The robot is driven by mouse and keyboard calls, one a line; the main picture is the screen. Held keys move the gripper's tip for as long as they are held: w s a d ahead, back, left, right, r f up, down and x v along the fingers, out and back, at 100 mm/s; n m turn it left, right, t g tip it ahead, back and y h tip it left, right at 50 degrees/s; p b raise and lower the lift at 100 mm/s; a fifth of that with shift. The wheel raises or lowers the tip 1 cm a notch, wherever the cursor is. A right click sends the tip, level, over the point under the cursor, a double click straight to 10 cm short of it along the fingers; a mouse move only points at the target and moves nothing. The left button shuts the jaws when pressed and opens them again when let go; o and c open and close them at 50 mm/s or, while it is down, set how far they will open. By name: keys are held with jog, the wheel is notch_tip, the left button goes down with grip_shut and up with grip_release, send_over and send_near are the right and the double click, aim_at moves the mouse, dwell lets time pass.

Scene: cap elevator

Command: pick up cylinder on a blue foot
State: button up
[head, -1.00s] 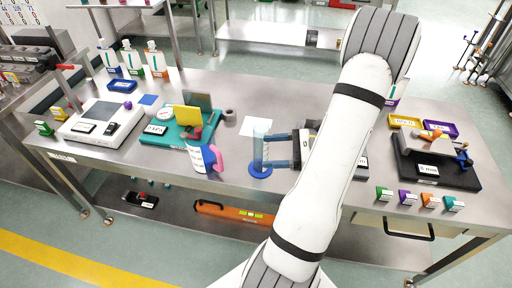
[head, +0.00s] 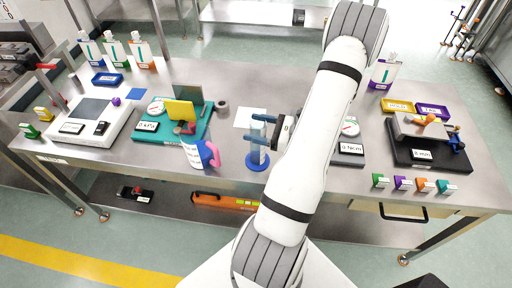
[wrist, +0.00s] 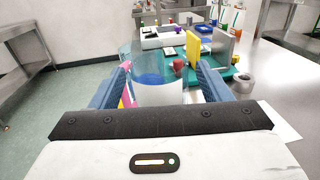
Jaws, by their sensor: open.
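A teal tray (head: 150,135) with a yellow panel (head: 181,111) is further left. A white sheet (head: 252,117) lies behind. A black display unit (head: 347,158) lies to the right.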

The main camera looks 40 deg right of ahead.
jog(key=shift+x, duration=0.8)
jog(key=shift+c, duration=0.2)
jog(key=c, duration=1.3)
